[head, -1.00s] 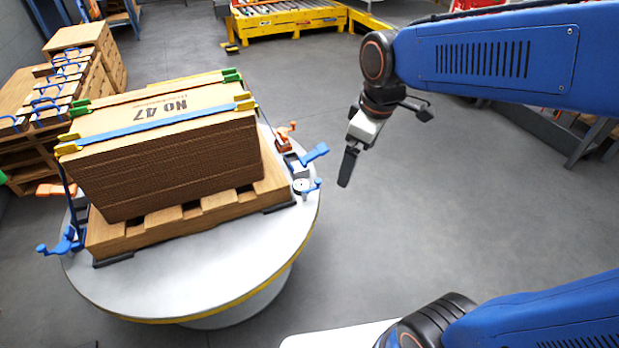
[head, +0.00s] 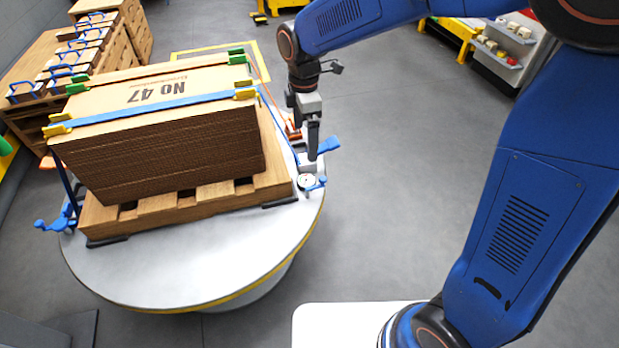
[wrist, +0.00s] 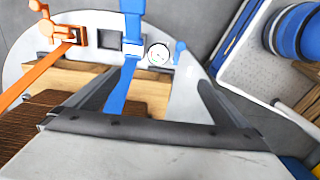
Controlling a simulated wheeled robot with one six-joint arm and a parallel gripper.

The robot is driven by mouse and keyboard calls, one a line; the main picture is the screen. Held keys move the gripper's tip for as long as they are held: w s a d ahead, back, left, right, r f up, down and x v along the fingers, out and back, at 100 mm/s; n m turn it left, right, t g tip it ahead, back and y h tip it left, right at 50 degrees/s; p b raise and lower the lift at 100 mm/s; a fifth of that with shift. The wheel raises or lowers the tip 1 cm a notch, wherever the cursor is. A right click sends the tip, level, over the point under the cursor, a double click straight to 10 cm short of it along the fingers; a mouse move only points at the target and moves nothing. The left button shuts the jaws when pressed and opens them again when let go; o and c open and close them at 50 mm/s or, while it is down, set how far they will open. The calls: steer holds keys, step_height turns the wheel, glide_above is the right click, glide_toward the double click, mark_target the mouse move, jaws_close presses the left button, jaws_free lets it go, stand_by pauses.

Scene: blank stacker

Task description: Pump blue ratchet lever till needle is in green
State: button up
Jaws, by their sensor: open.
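The blue ratchet lever (head: 325,147) is at the right edge of the round table. It shows at the top of the wrist view (wrist: 132,12), joined to a blue strap (wrist: 120,88). My gripper (head: 313,152) is open and points down right beside the lever in the head view. The round white gauge (wrist: 158,54) sits beside the ratchet. Its face is too small to read the needle's position surely.
A stack of cardboard sheets (head: 170,150) stands on a wooden pallet (head: 160,212) on the round table (head: 190,270). An orange ratchet (wrist: 60,31) sits near the blue one. A small blue lever (head: 317,184) is by the gauge. Floor to the right is clear.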

step_height(320, 180, down, 10)
steer(key=shift+r, duration=0.2)
steer(key=shift+r, duration=0.1)
stand_by(0.7)
step_height(320, 180, up, 10)
stand_by(0.5)
steer(key=s+d+r+m+t, duration=0.1)
steer(key=s+d+r+m, duration=0.35)
steer(key=d, duration=0.45)
steer(key=s+d+r+m+t, duration=0.1)
steer(key=s+d+r+m, duration=0.35)
steer(key=d, duration=0.45)
steer(key=s+d+f+m+t, duration=0.1)
steer(key=s+d+m+t, duration=0.1)
steer(key=s+d+m, duration=1)
steer(key=s, duration=0.3)
steer(key=shift+f+t, duration=0.2)
steer(key=shift+t, duration=0.2)
